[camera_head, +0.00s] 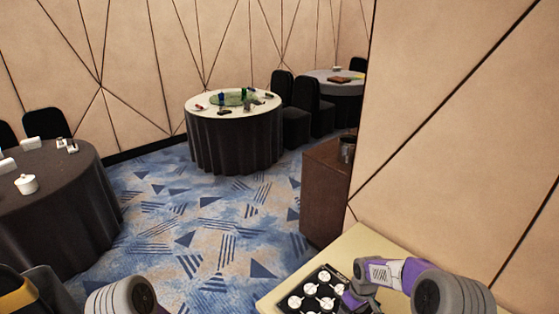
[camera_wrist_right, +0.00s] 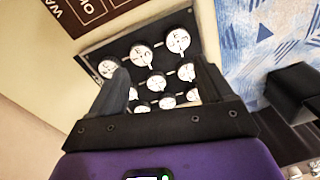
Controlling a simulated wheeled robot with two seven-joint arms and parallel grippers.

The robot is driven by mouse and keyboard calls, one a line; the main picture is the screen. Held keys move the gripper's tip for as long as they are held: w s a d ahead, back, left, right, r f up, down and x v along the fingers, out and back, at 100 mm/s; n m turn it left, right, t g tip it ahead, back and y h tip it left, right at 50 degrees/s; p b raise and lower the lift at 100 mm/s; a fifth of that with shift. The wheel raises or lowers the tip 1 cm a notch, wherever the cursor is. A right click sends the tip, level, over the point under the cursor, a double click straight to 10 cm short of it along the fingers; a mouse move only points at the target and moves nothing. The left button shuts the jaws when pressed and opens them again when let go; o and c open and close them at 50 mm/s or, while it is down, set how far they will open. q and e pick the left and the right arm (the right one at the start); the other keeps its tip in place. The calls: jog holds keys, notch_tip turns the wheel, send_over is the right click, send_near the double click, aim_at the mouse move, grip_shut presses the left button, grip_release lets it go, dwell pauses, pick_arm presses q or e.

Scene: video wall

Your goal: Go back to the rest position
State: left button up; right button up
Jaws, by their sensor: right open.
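My right gripper (camera_wrist_right: 165,88) is open in the right wrist view, with its two dark fingers apart and nothing held between them. Beyond the fingers is a black panel (camera_wrist_right: 120,46) with several round white dials. In the head view my right arm comes in from the lower right, and its purple gripper end (camera_head: 354,298) is at the right side of the same dial panel. I cannot tell whether it touches the panel. A grey and purple link of my left arm shows at the bottom left; the left gripper is out of view.
The dial panel lies on a pale table (camera_head: 355,245) beside the right wall. A brown cabinet (camera_head: 322,195) stands behind it. Dark-clothed round tables stand at left (camera_head: 60,205) and at the back (camera_head: 235,140). Black chairs (camera_head: 305,100) are near the back table. Blue carpet between is clear.

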jog(key=s+a+f+m+y, duration=0.1)
jog(key=s+a+f+m, duration=0.1)
jog(key=a+f, duration=0.4)
jog(key=s+a+f+m+y, duration=0.1)
jog(key=s+a+f+m, duration=0.25)
jog(key=s, duration=0.55)
jog(key=s+a+f+m+y, duration=0.1)
jog(key=s+a+f+m, duration=0.25)
jog(key=s, duration=0.65)
pick_arm(q)
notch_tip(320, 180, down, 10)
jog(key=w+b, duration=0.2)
jog(key=b, duration=0.8)
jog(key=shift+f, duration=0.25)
pick_arm(e)
notch_tip(320, 180, down, 10)
jog(key=shift+d+f, duration=0.15)
jog(key=shift+f, duration=0.1)
